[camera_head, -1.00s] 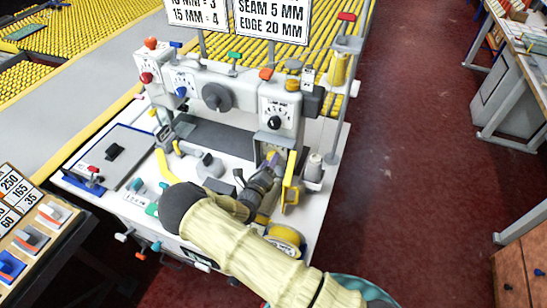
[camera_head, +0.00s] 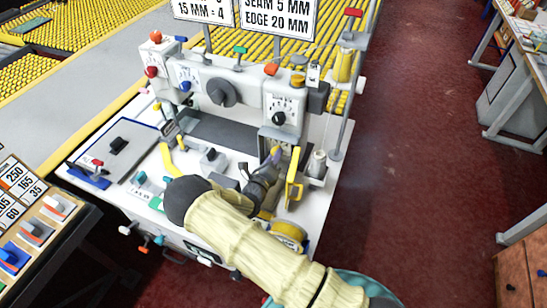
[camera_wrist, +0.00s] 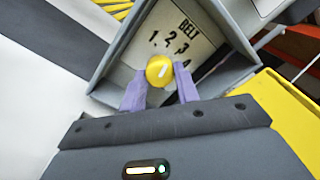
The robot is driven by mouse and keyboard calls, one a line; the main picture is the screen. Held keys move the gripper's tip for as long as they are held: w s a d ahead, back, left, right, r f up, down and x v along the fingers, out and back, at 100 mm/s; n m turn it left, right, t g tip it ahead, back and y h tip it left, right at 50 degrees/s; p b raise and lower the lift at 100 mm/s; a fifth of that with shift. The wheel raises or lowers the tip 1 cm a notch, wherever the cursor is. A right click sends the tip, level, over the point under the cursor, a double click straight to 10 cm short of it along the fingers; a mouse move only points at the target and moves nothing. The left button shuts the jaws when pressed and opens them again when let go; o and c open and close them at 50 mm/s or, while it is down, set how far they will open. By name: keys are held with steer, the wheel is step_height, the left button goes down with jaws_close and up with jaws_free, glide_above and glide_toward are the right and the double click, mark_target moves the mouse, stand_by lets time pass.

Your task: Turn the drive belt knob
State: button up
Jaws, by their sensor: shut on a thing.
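The drive belt knob (camera_wrist: 160,70) is a round yellow knob with a white mark. It sits on a pale panel (camera_wrist: 194,22) lettered BELT with the numbers 1 to 4, inside a grey recessed frame. My gripper (camera_head: 274,156) reaches the front of the white machine. In the wrist view its two purple fingers stand on either side of the knob and are shut on it. The white mark leans up and to the right, roughly toward the 2 and 3. In the head view the knob is hidden by my gripper.
A yellow bracket (camera_head: 295,178) stands just right of my gripper, with a white spool (camera_head: 317,165) beyond it. A dial with a black knob (camera_head: 278,118) is above. A board of switches (camera_head: 35,232) is at left.

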steer(key=m+p, duration=0.1)
steer(key=m, duration=0.5)
steer(key=shift+f, duration=0.15)
steer(key=shift+m, duration=0.3)
steer(key=o, duration=1)
